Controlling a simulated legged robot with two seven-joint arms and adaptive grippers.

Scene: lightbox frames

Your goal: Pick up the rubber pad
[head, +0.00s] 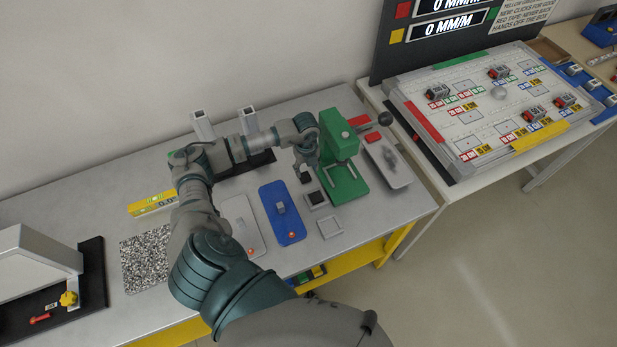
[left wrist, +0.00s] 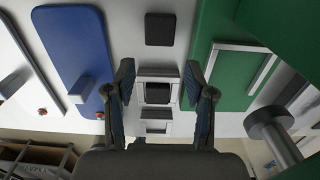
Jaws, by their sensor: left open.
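A small black square with rounded corners (left wrist: 160,29), which looks like the rubber pad, lies flat on the grey table in the left wrist view. In the head view a dark patch (head: 305,178) shows at that spot, just below my left gripper (head: 306,163). In the left wrist view the gripper (left wrist: 158,68) is open and empty, its two fingers spread. The pad lies beyond the fingertips, roughly centred between them and apart from both. A grey square frame with a dark centre (head: 316,199) sits nearer me. My right gripper is in neither view.
A green press (head: 343,160) stands close on the right of the gripper. A blue plate (head: 282,222) lies on the left, with a light grey plate (head: 240,225) beside it. Another grey square (head: 331,227) is nearer the front edge. A second table holds a board (head: 460,140).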

